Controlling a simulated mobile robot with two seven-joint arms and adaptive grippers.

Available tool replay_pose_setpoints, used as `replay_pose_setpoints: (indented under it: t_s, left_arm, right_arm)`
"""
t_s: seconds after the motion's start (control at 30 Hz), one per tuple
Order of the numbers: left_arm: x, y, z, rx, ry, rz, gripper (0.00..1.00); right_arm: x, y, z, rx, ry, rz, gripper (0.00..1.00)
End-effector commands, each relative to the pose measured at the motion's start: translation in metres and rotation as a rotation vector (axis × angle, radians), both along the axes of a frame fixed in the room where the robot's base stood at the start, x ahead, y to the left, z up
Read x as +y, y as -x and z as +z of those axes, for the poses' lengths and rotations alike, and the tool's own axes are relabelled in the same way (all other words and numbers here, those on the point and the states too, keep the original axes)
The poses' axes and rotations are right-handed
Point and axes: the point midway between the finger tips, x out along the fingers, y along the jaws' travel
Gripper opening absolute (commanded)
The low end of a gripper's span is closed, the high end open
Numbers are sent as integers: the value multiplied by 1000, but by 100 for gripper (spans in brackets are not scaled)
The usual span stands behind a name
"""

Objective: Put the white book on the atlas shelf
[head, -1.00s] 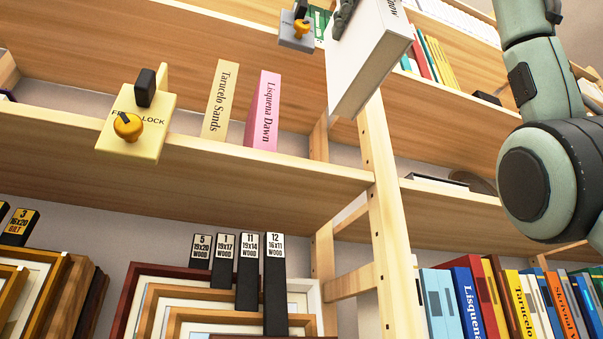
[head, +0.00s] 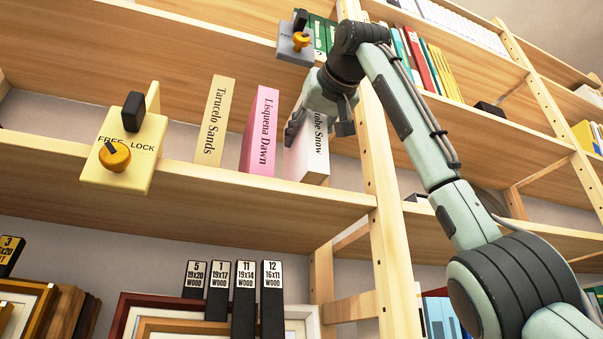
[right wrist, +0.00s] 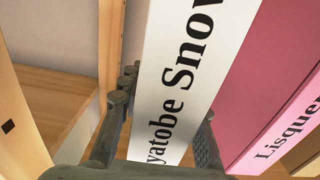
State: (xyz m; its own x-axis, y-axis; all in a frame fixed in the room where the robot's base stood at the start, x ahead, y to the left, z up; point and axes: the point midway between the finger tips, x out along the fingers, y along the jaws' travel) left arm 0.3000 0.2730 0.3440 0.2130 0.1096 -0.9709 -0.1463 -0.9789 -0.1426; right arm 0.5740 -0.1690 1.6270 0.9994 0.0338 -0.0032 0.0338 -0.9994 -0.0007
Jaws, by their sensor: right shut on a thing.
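The white book (head: 308,155), its spine ending in "Snow", is upright at the right end of a wooden shelf (head: 250,189). It is just right of the pink "Lisquena Dawn" book (head: 260,130) and left of the wooden post. Its bottom appears at shelf level; I cannot tell if it bears its full weight there. My right gripper (head: 318,122) is shut on the book from above and in front. In the right wrist view, its fingers (right wrist: 165,125) straddle the white spine (right wrist: 178,75), one between it and the pink book. My left gripper is out of view.
The cream "Tarucelo Sands" book (head: 214,120) stands left of the pink one. A yellow FREE/LOCK block with an orange knob (head: 124,150) is on the shelf front, and a grey one (head: 295,45) is above. The post (head: 385,200) is close on the right.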

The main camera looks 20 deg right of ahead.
Motion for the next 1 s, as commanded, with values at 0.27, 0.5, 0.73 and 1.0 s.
replay_pose_setpoints:
  t_s: [0.27,0.5,0.73,1.0]
  left_arm:
    - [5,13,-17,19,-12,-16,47]
    - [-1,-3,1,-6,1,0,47]
    - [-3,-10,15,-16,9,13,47]
    - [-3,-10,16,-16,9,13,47]
  right_arm:
    - [0,-14,1,-4,0,0,0]
    - [0,-12,-29,-6,-1,-1,0]
    - [0,-11,-34,-5,0,1,0]
    - [0,-11,-35,-5,0,0,0]
